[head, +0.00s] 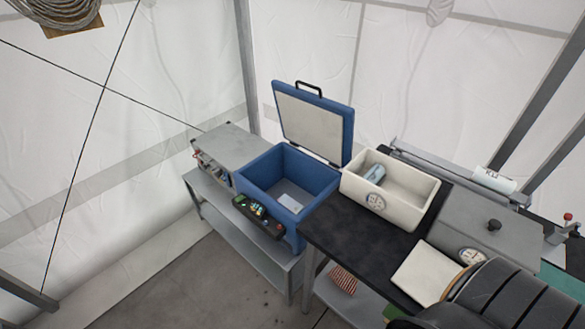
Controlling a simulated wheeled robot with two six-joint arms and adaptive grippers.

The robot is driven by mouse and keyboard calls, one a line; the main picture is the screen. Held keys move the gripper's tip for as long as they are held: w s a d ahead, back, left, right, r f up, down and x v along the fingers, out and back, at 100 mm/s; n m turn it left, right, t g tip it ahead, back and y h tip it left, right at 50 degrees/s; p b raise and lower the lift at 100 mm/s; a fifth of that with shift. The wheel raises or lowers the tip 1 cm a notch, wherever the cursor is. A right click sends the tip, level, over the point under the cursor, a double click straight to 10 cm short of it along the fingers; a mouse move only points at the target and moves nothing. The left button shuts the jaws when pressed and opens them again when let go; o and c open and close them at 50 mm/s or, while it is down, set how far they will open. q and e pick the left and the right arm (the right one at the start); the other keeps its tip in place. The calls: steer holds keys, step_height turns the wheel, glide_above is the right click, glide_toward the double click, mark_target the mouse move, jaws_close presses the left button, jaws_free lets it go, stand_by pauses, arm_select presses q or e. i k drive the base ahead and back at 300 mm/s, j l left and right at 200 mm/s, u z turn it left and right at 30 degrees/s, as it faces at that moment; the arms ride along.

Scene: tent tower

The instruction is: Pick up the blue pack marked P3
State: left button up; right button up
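A blue cool box (258,172) stands open, its lid raised at the back. A small pale blue-white pack (289,202) lies on the floor of the box. A light blue pack (375,174) lies in a white bin (408,209) on the dark table to the right of the cool box. I cannot read a P3 mark on either pack. Neither of my grippers is clearly in view.
The cool box stands on a grey metal bench (236,219). A large dark ribbed shape (512,297) fills the lower right corner. Open floor (170,285) lies at the lower left.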

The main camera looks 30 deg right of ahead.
mark_target(291, 204)
steer(key=i+j+z, duration=0.1)
steer(key=z, duration=0.35)
steer(key=i+j+z, duration=0.15)
steer(key=z, duration=0.25)
steer(key=i+j+z, duration=0.1)
steer(key=z, duration=0.35)
steer(key=i+j+z, duration=0.1)
steer(key=j, duration=0.4)
steer(key=i+j+z, duration=0.1)
steer(key=j, duration=0.4)
steer(key=i+j+z, duration=0.15)
steer(key=j, duration=0.4)
steer(key=i+j+z, duration=0.1)
steer(key=j, duration=0.45)
steer(key=i+j+z, duration=0.1)
steer(key=j, duration=0.45)
steer(key=i, duration=0.1)
